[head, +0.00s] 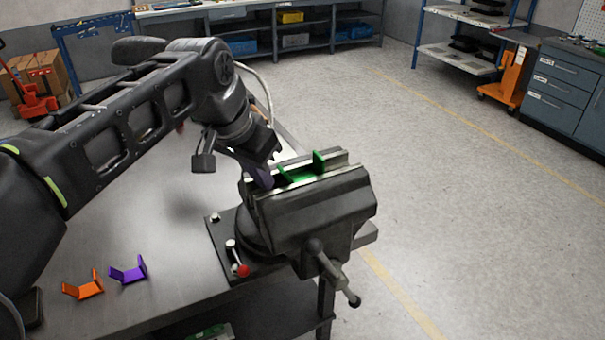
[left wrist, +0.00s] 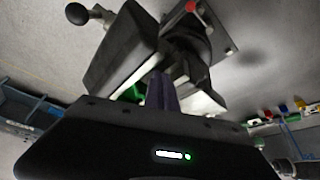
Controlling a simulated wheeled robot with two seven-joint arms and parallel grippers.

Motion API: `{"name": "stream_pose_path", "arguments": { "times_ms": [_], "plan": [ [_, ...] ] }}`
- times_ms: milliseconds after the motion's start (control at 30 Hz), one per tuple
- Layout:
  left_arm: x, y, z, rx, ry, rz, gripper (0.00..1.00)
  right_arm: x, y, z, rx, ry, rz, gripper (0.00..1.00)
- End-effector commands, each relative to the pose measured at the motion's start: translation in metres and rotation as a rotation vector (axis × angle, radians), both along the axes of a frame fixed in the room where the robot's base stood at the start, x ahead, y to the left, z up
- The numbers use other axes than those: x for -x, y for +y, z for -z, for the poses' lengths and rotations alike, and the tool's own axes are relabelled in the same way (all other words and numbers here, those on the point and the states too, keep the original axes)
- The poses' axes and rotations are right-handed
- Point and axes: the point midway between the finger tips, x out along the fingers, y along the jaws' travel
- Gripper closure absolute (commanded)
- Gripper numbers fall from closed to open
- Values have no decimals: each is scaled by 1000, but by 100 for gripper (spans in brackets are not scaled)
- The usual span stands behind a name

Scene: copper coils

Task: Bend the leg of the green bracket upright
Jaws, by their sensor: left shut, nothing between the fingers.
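The green bracket (head: 300,173) sits in the top of the vise (head: 315,210), between its jaws. One leg (head: 319,161) stands up at its right, and a lower raised part shows at its left end, close to my gripper. In the left wrist view a small part of the green bracket (left wrist: 133,92) shows beside the vise (left wrist: 125,50); the rest is hidden. My left gripper (head: 264,182) is shut and empty, its fingertips at the left end of the vise jaws, next to the bracket. I cannot tell whether they touch it. My right gripper is not in view.
An orange bracket (head: 84,284) and a purple bracket (head: 128,271) lie on the metal table (head: 180,240) at the lower left. A lever with a red knob (head: 242,270) stands by the vise base. The vise handle (head: 335,275) sticks out in front. Floor (head: 470,230) is clear at right.

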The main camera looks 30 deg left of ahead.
Motion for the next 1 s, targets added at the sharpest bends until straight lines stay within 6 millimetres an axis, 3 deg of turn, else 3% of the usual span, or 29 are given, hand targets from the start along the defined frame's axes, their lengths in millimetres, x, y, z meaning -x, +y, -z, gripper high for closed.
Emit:
{"name": "stream_pose_path", "arguments": {
  "times_ms": [1000],
  "plan": [
    [-8,-5,0,-2,0,1,100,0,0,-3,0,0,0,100]
  ]
}}
